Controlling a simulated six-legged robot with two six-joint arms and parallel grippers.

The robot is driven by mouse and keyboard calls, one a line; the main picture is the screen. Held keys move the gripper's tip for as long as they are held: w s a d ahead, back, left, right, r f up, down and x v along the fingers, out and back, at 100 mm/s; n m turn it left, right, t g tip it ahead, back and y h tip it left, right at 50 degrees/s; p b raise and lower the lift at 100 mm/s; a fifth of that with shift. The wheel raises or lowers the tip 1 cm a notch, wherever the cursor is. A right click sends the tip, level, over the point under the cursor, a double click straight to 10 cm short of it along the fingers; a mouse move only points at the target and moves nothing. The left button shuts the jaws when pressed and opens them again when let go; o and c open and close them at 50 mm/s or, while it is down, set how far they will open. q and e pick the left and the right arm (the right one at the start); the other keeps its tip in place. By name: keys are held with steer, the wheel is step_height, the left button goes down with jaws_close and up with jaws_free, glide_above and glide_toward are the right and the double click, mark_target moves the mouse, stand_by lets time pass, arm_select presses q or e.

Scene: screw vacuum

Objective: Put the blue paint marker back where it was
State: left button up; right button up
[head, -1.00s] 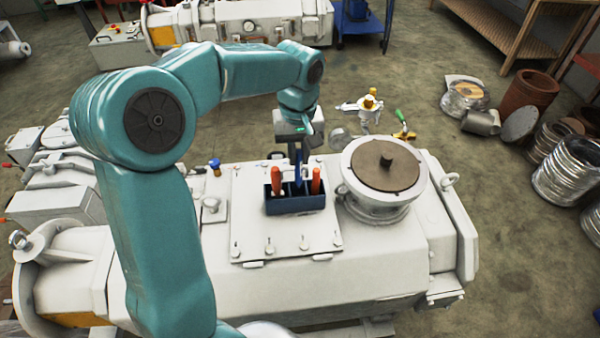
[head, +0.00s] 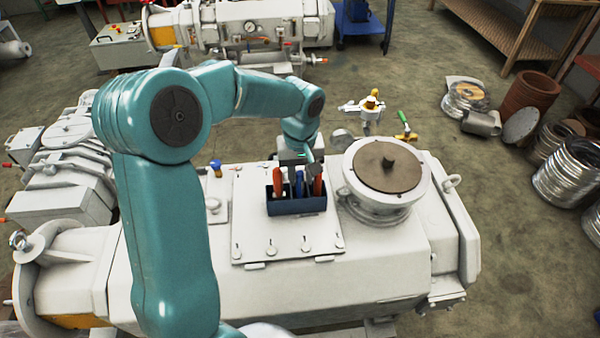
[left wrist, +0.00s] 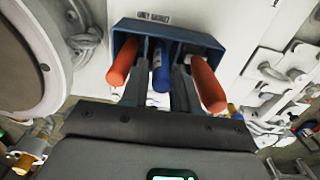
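The blue paint marker (head: 299,184) stands upright in the middle of a small dark blue open box (head: 297,207), between two red-orange handles. My left gripper (head: 300,176) points down over the box from behind, its fingers on either side of the marker. In the left wrist view the marker (left wrist: 161,72) sits between the two grey fingers (left wrist: 160,85), which look closed on it. The marker's lower end is hidden inside the box (left wrist: 195,42). My right gripper is not in view.
Red-orange handles (head: 278,182) and (head: 318,180) stand close on both sides of the fingers. The box rests on a pale plate (head: 265,238) on the white machine. A round brown-topped flange (head: 388,165) rises to the right. A blue-topped fitting (head: 215,167) stands left.

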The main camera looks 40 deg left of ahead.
arm_select(q)
steer(key=shift+s, duration=0.1)
steer(key=shift+r, duration=0.25)
step_height(320, 180, up, 12)
stand_by(0.8)
